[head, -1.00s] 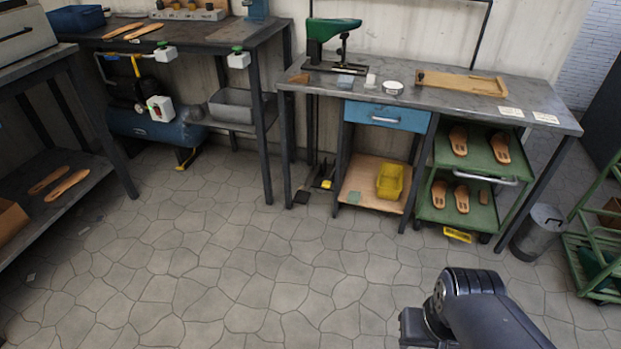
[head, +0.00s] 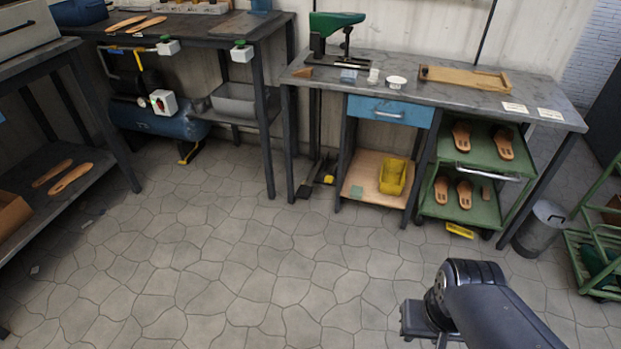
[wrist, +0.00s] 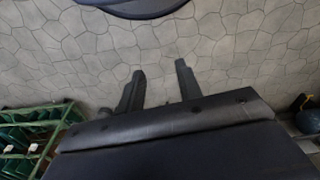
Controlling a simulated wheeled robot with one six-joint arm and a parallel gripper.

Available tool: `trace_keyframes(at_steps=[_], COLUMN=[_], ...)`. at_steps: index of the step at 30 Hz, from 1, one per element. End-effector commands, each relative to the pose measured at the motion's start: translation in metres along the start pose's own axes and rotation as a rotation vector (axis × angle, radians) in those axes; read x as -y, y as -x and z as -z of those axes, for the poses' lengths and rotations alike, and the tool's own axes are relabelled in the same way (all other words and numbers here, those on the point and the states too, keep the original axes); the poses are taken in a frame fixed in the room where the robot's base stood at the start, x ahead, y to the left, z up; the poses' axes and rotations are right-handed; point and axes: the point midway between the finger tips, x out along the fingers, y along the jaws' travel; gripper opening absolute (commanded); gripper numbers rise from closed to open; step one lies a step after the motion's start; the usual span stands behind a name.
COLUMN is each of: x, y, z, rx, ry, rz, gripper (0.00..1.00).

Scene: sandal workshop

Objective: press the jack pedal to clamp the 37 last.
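A green last (head: 336,20) sits on a dark jack (head: 318,48) at the back left of the grey bench (head: 545,92). Under the bench's left end, small floor pedals show: a black one (head: 303,191) and one with a yellow pad (head: 329,180). I cannot tell which belongs to the jack, nor read a size on the last. My gripper (wrist: 159,68) is open and empty in the wrist view, its fingers apart above bare stone floor. My arm is at the lower right in the head view, well away from the pedals.
A blue drawer (head: 390,112), a low shelf with a yellow bin (head: 394,175) and a green rack of sandals (head: 468,208) stand right of the pedals. A grey bin (head: 541,226) and green cart (head: 597,262) are farther right. The middle floor is clear.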

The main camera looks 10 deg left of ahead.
Motion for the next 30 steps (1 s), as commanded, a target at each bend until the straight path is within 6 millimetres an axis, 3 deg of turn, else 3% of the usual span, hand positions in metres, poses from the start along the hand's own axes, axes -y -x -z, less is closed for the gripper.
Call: trace_keyframes(at_steps=[8, 12, 14, 23, 30], x=[0.011, 0.022, 0.027, 0.06, 0.091], y=[-0.032, -0.062, -0.076, -0.172, -0.27], z=[0.058, 0.095, 0.11, 0.172, 0.2], rx=[0.036, 0.056, 0.063, 0.103, 0.136], ry=[0.099, 0.165, 0.193, 0.335, 0.449], rz=[-0.001, -0.002, -0.002, -0.001, 0.001], gripper=[0.11, 0.0, 0.0, 0.0, 0.0])
